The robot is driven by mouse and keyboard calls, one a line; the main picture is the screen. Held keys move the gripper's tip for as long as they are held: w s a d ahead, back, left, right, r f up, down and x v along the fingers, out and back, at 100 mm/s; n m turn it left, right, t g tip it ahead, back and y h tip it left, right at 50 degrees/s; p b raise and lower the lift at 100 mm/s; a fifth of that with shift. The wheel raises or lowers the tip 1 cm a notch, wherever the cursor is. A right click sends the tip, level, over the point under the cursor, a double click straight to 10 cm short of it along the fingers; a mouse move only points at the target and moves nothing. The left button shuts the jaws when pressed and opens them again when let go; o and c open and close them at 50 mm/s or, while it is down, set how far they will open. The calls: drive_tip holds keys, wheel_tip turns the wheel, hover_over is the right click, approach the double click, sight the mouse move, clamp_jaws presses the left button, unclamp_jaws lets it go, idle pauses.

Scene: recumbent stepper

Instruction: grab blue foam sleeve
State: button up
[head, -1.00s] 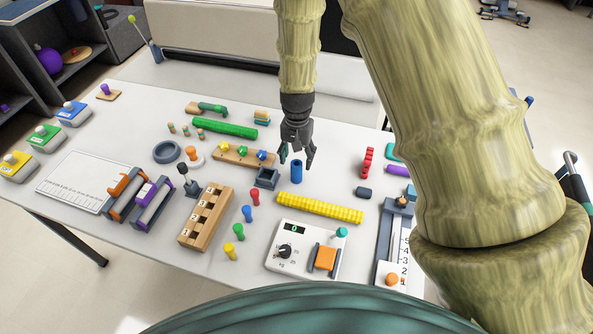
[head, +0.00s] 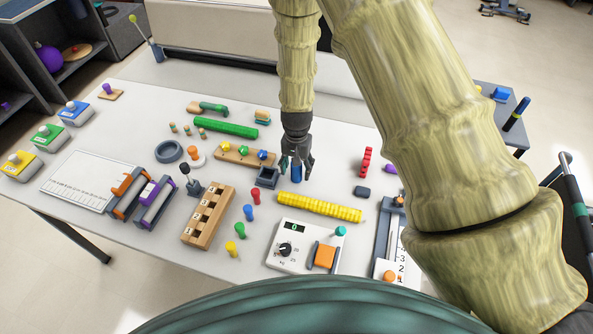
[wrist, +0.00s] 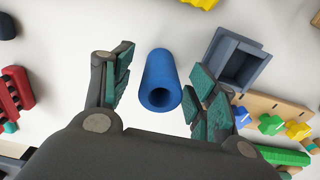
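The blue foam sleeve (wrist: 161,80) is a short hollow cylinder on the white table. In the wrist view it lies between the two spread, teal-padded fingers of my gripper (wrist: 160,90), with a gap on each side. In the head view my gripper (head: 296,170) is over the sleeve (head: 297,174), and its fingers hide part of it. My gripper is open and holds nothing.
A grey square holder (head: 267,178) stands close to the left of the sleeve. A wooden board with coloured knobs (head: 232,153) is behind it. A yellow ribbed roller (head: 320,207) lies in front. A red piece (head: 366,162) stands to the right, with clear table between.

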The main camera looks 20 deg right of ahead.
drive_tip(key=c, duration=0.6)
drive_tip(key=shift+c, duration=0.2)
